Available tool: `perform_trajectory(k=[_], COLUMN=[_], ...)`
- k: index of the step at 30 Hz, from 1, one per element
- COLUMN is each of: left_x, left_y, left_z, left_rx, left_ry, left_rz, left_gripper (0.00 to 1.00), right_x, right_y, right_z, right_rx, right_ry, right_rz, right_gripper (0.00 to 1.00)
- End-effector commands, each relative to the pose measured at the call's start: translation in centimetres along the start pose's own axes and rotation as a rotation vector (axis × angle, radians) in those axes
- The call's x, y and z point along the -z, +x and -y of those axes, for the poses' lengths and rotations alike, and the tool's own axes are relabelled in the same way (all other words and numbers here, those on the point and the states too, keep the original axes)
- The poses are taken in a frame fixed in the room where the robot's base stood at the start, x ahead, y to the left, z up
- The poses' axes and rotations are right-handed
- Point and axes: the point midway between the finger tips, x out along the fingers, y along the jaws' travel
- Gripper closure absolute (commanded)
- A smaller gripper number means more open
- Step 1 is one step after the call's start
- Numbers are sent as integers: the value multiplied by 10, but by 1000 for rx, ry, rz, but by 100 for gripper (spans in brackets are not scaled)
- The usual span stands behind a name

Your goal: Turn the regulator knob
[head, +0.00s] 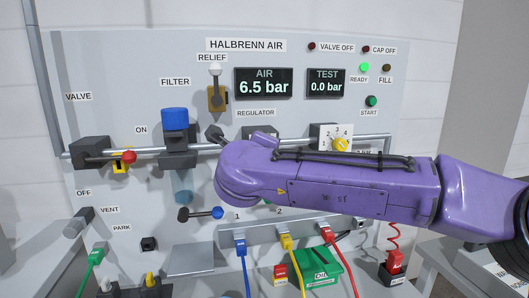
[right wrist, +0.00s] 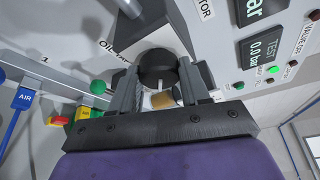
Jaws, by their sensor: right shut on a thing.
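The regulator knob (right wrist: 157,68) is black and round with a pale index mark, and sits on a pale block on the panel in the right wrist view. My right gripper (right wrist: 157,80) is shut on it, one finger at each side. In the head view my purple right arm covers the knob and the gripper. The REGULATOR label (head: 256,113) shows above the arm. The AIR display (head: 263,83) reads 6.5 bar and the TEST display (head: 326,83) reads 0.0 bar. My left gripper is not in view.
A filter with a blue cap (head: 175,119) and a red valve knob (head: 129,157) are at the left. A yellow selector knob (head: 341,145) is right of the regulator. Blue, yellow and red hoses hang below a grey rail (head: 213,237). The green READY lamp (head: 364,68) is lit.

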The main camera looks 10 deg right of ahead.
Motion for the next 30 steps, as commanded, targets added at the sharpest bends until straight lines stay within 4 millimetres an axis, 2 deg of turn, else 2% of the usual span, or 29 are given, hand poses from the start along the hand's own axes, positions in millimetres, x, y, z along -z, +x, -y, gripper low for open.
perform_trajectory(k=[7,8,9,10,20,23,30], left_x=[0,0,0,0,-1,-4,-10], left_y=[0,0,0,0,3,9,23], left_z=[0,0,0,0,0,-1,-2], left_rx=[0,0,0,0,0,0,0], left_ry=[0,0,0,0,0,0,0], left_rz=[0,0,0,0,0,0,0], left_gripper=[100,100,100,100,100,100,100], right_x=[0,0,0,0,0,0,1], right_y=[0,0,0,0,-5,-22,-79], right_z=[-1,-1,-1,-1,-1,-2,-3], right_rx=[-2,-2,-2,-2,1,3,2], right_ry=[-2,-2,-2,-2,-1,-2,-2], right_rz=[0,0,0,0,1,4,2], right_gripper=[85,44,31,29,29,29,29])
